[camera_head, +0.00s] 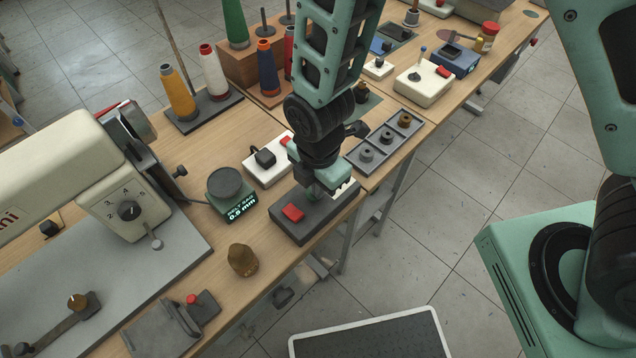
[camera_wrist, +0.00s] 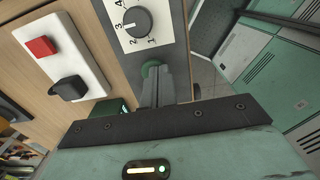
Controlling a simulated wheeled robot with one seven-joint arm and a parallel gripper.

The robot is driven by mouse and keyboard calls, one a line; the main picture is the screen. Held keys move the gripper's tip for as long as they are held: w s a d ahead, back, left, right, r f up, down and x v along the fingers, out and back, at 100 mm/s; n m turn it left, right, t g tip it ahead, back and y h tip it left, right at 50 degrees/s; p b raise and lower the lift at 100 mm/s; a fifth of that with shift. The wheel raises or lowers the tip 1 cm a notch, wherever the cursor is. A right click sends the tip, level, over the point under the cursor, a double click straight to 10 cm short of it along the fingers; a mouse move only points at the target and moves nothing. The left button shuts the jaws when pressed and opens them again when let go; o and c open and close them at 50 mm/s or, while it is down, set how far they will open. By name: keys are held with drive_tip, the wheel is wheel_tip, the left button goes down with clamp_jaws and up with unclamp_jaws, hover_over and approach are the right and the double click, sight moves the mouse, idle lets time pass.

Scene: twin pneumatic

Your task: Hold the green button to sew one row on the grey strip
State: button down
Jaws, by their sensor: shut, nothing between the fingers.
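A dark control box (camera_head: 320,215) with a red button (camera_head: 292,213) stands at the table's front edge. My gripper (camera_head: 322,190) points down over it and hides part of its top. The sewing machine (camera_head: 50,175) stands at the left. I cannot make out the grey strip with certainty.
A brown knob-shaped piece (camera_head: 242,259) is in front left. A grey three-cup tray (camera_head: 385,142) lies to the right. Thread cones (camera_head: 213,72) stand behind.

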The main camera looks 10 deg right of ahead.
wheel_tip(320, 180, down, 2)
drive_tip(key=shift+f+b, duration=0.1)
drive_tip(key=shift+b, duration=0.55)
drive_tip(key=shift+s+d+f, duration=0.1)
drive_tip(key=shift+s+f, duration=0.2)
drive_tip(key=shift+f, duration=0.05)
idle(1.0)
drive_tip(key=r+p, duration=0.1)
drive_tip(key=r, duration=0.1)
drive_tip(key=r+p, duration=0.3)
drive_tip(key=shift+w+a+r, duration=0.25)
drive_tip(key=shift+r, duration=0.05)
wheel_tip(320, 180, up, 10)
drive_tip(key=b, duration=0.1)
drive_tip(key=shift+d, duration=0.1)
